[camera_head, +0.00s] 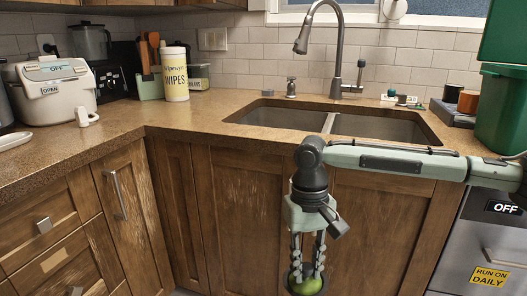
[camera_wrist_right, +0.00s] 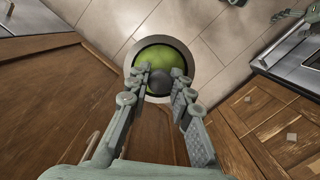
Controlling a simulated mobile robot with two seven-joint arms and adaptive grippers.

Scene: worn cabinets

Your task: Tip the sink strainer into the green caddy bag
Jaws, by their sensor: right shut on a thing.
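My right gripper (camera_head: 306,270) points down in front of the cabinet below the sink. Its fingers, also in the right wrist view (camera_wrist_right: 163,76), are shut on a small dark round thing (camera_wrist_right: 159,84), which looks like the sink strainer. Behind it in that view is a round opening lined in bright green, the caddy bag (camera_wrist_right: 157,57), inside a pale grey caddy rim (camera_wrist_right: 190,59). In the head view the green bag (camera_head: 311,286) shows at the bottom edge, below and around the fingertips. The strainer is hidden there. I cannot tell its tilt.
The double sink (camera_head: 382,128) and faucet (camera_head: 338,50) are behind my right arm. Wooden cabinet doors (camera_head: 245,210) stand close behind the gripper. A dark green bin (camera_head: 503,115) is at the right. Tiled floor (camera_wrist_right: 225,35) is open beyond the caddy.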

